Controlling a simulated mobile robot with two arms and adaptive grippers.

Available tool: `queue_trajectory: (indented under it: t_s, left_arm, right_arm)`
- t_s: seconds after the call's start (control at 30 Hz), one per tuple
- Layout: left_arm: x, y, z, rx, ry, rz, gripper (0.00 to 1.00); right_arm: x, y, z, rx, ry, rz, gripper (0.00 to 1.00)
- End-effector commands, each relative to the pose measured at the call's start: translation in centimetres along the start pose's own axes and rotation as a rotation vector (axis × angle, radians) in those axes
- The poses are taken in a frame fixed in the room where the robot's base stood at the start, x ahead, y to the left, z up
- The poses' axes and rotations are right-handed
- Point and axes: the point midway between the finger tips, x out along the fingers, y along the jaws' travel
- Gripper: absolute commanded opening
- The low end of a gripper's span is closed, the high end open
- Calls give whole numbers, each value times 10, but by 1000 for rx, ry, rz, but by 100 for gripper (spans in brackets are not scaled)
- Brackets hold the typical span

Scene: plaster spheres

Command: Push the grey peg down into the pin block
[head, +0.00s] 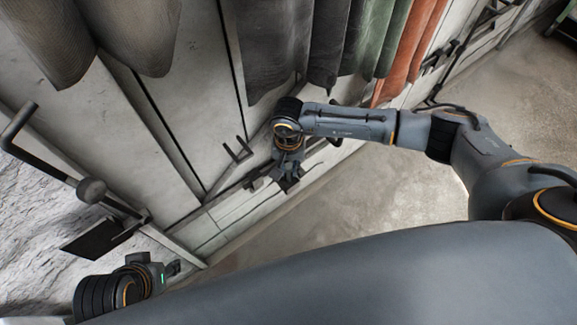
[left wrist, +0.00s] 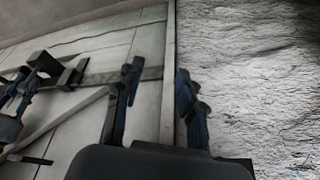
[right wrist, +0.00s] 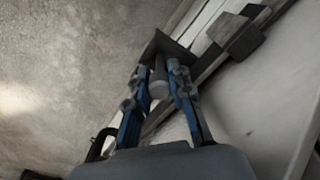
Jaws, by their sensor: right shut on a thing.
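The grey peg (right wrist: 159,84) shows in the right wrist view as a pale round end between the fingertips. My right gripper (right wrist: 160,75) is shut on it, one finger on each side. In the head view my right gripper (head: 289,180) is in front of the wall ledge and hides the peg. A dark plate-like block (right wrist: 166,47) is just behind the peg in the right wrist view, probably the pin block. I cannot tell how deep the peg sits. My left gripper (left wrist: 157,80) is open and empty, its fingers apart in the left wrist view; it shows at lower left in the head view (head: 174,269).
A grey bracket (right wrist: 240,36) sits on the wall rail beside the right gripper. A dark two-pronged hook (head: 237,152) is left of it. Cloths (head: 330,45) hang above. A lever with a round knob (head: 91,190) is at the left. The floor (head: 375,200) at right is clear.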

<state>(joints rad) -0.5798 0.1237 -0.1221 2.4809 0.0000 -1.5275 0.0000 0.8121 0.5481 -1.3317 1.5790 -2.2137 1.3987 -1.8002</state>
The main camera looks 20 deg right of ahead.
Motion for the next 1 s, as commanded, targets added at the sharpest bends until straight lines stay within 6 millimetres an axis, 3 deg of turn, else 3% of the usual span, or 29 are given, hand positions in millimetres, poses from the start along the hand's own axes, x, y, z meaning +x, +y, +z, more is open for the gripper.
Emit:
queue_trajectory:
  t_s: [1.0]
  left_arm:
    - [4,5,-30,-3,126,11,39]
  right_arm:
    - [5,0,0,0,1,0,0]
